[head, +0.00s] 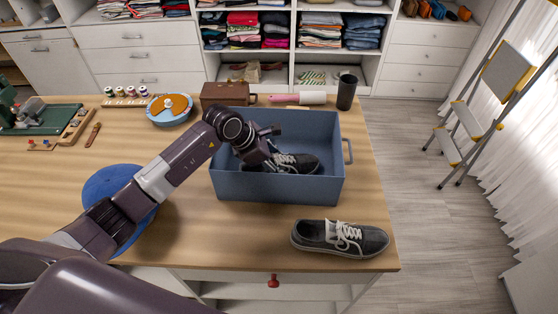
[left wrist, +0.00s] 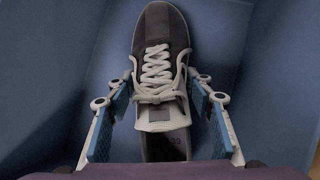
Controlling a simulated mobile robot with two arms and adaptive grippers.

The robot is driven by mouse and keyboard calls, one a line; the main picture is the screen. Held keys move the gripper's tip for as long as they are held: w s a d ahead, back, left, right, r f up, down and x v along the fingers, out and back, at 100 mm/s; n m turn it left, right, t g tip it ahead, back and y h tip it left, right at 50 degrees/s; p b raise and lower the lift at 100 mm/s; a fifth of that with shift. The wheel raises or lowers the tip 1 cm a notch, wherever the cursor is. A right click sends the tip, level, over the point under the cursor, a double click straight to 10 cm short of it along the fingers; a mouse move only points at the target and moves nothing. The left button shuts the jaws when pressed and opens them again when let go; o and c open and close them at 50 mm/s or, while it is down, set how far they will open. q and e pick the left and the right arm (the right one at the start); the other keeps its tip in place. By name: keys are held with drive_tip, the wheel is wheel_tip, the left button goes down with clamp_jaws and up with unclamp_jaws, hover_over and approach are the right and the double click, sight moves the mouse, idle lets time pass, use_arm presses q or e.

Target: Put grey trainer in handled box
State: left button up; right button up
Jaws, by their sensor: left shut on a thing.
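The blue handled box (head: 279,188) stands on the wooden table, with a handle on its right side. One grey trainer (head: 298,162) with white laces is inside the box. My left gripper (head: 270,155) reaches down into the box and is shut on this trainer. In the left wrist view the trainer (left wrist: 158,75) lies between the two fingers (left wrist: 160,100), toe pointing away, with blue box walls around it. A second grey trainer (head: 340,238) sits on the table near the front right edge, outside the box. My right gripper is not in view.
Behind the box are a brown case (head: 226,94), a lint roller (head: 300,98) and a black cup (head: 347,92). A round tin (head: 170,118) and a sewing machine (head: 40,117) stand to the left. A blue round cushion (head: 108,182) lies under my left arm.

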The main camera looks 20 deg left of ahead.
use_arm(q)
drive_tip(key=shift+r, duration=0.1)
drive_tip(key=shift+f, duration=0.2)
drive_tip(key=o, duration=1.5)
drive_tip(key=shift+c, duration=0.2)
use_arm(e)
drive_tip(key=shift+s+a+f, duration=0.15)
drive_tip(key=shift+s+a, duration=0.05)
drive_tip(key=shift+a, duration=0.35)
use_arm(q)
drive_tip(key=shift+r, duration=0.1)
drive_tip(key=shift+r, duration=0.2)
drive_tip(key=b+v, duration=0.3)
drive_tip(key=v, duration=0.9)
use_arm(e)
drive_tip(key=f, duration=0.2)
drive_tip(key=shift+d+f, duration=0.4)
